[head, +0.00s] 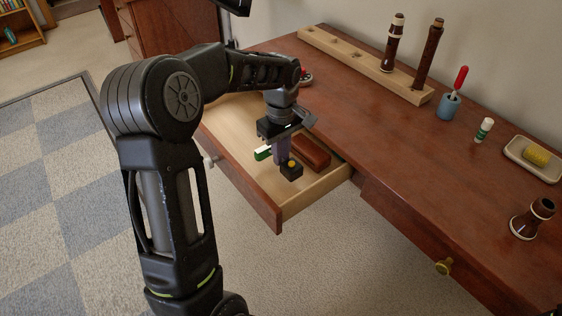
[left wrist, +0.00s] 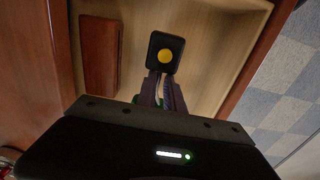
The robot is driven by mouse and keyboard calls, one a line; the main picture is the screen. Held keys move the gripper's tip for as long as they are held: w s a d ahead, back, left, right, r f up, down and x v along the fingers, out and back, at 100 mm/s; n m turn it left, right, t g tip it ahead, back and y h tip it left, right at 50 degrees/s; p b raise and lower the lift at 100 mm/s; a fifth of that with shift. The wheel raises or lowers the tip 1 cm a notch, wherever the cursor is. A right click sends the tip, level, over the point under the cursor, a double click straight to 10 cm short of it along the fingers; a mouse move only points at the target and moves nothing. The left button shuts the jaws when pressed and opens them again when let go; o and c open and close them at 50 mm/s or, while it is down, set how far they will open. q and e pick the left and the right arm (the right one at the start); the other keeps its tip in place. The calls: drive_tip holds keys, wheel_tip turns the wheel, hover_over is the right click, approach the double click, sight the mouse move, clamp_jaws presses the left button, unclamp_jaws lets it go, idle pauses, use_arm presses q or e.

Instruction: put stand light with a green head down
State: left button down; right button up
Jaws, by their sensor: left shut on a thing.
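The stand light has a black square base with a yellow button (head: 292,170) and a green and white head (head: 262,153). My left gripper (head: 282,158) points down over the open drawer (head: 240,118) and is shut on the light between base and head. In the left wrist view the base (left wrist: 165,54) shows beyond the fingertips (left wrist: 161,88), with a thin stem between them; the head is mostly hidden behind the gripper. I cannot tell whether the light touches the drawer floor. My right gripper is not in view.
A brown case (head: 311,152) lies in the drawer beside the light. The desk top (head: 400,150) carries a wooden rack (head: 350,58) with dark instrument joints, a blue cup (head: 449,106), a small green and white tube (head: 484,130), a dish with a yellow sponge (head: 537,155) and a short dark joint (head: 532,217).

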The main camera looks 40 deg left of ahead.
sight(281, 163)
use_arm(q)
drive_tip(key=shift+f, duration=1.45)
drive_tip(key=shift+f, duration=0.2)
drive_tip(key=c, duration=1.5)
unclamp_jaws()
drive_tip(key=shift+o, duration=0.2)
drive_tip(key=shift+r, duration=0.15)
wheel_tip(281, 163, up, 12)
drive_tip(key=p, duration=0.1)
drive_tip(key=shift+p, duration=0.35)
